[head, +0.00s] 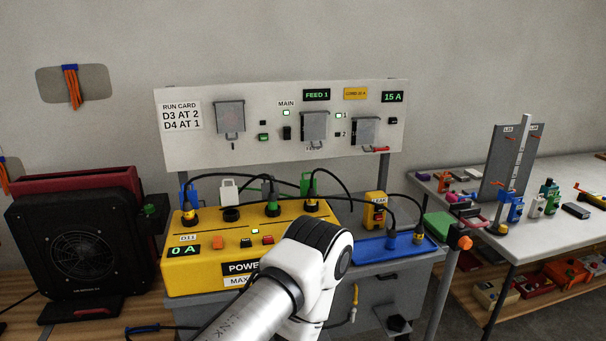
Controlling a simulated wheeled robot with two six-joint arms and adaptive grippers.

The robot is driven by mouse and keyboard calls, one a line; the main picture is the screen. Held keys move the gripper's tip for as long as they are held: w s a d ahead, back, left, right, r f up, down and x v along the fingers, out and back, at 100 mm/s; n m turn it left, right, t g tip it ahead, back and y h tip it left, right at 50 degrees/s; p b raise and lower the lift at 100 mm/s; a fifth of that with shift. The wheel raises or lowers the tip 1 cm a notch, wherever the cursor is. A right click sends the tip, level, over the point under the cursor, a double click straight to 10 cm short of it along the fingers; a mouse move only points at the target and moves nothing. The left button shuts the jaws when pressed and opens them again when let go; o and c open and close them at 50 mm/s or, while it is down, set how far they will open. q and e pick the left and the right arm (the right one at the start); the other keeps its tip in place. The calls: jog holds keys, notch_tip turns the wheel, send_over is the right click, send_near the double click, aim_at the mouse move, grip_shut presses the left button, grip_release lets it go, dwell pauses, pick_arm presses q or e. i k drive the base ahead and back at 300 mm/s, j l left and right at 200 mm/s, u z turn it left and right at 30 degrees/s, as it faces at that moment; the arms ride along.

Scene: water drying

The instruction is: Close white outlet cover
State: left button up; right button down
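The white outlet cover (229,190) stands raised at the back edge of the top of the yellow power box (182,270). The black outlet (231,214) in front of it looks empty, with no plug in it. A white arm link of mine reaches in from the bottom and hides the box's front right part. Neither gripper shows in the head view, so I cannot see what they hold.
A raised blue cover (189,189) and green cover (308,183) flank the white one. Plugs with black cables (272,196) stand in neighbouring outlets. A blue tray (372,250) lies to the right, a black fan heater (80,250) to the left.

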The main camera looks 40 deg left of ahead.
aim_at(229, 196)
jog(key=u, duration=1.6)
jog(key=i+j, duration=0.1)
jog(key=j, duration=0.1)
